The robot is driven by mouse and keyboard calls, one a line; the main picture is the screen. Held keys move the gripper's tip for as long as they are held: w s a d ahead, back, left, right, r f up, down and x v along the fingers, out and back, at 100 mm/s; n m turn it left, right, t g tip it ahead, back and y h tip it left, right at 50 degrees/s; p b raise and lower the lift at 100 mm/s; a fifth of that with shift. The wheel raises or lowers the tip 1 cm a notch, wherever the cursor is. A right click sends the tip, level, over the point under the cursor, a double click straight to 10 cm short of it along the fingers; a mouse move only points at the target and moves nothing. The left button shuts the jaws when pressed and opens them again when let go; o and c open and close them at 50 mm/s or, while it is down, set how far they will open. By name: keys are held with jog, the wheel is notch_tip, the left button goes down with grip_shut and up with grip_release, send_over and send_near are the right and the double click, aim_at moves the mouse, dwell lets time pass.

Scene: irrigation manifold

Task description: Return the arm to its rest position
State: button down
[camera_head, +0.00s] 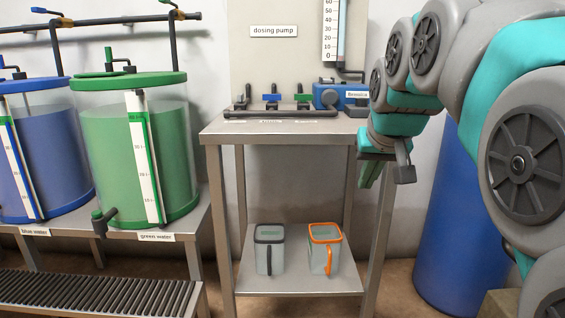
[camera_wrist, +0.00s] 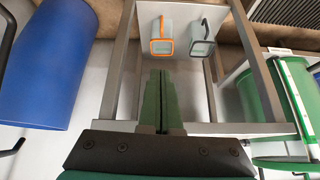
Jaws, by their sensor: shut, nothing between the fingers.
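My arm reaches in from the right in the head view. My gripper (camera_head: 369,173) hangs pointing down beside the right front edge of the steel dosing table (camera_head: 290,128). In the wrist view my gripper (camera_wrist: 163,130) shows two green fingers pressed together, with nothing between them. The fingers are apart from the jugs on the table's lower shelf.
A jug with a dark rim (camera_head: 270,250) and one with an orange rim (camera_head: 325,250) stand on the lower shelf. A blue barrel (camera_head: 445,230) stands right of the table. A green tank (camera_head: 150,150) and a blue tank (camera_head: 40,150) stand left. A blue pump (camera_head: 328,97) sits on top.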

jog(key=s+f+g, duration=0.4)
jog(key=s+f, duration=0.9)
jog(key=s, duration=0.3)
jog(key=s+f+g+p, duration=0.1)
jog(key=s+f+g, duration=0.3)
jog(key=s+f, duration=1)
jog(key=shift+s+a+n+g, duration=0.3)
jog(key=shift+s+a, duration=0.15)
jog(key=shift+s, duration=0.6)
jog(key=shift+f, duration=0.1)
